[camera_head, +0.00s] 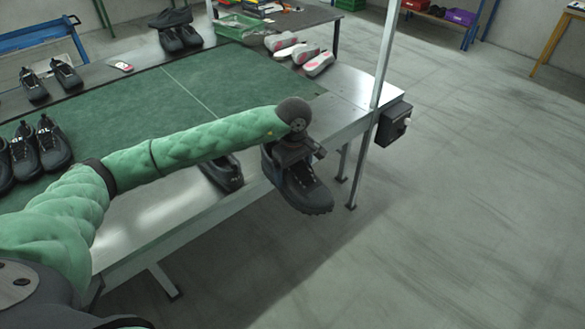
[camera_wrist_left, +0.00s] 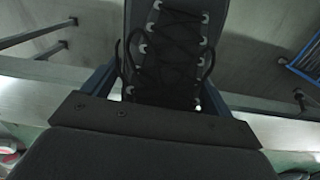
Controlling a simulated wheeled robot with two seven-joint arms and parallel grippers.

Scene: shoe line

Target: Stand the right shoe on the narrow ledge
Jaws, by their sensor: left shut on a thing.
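My left gripper (camera_head: 300,152) is shut on a dark shoe (camera_head: 305,194), just past the front edge of the workbench. The shoe hangs in the air with its toe toward the lower right. In the left wrist view the laces and eyelets of the held shoe (camera_wrist_left: 170,45) fill the upper middle, and the fingers are mostly hidden. Another dark shoe (camera_head: 222,174) stands on the bare metal ledge (camera_head: 165,215) along the bench's front, partly hidden by my left arm. My right gripper is not in view.
A green mat (camera_head: 130,105) covers the bench. Dark shoes (camera_head: 40,148) stand at its left, more at the back (camera_head: 180,38). Pink-and-white shoes (camera_head: 300,52) lie at the far right. A metal post (camera_head: 384,55) and black box (camera_head: 393,124) are at the right end. The floor at right is clear.

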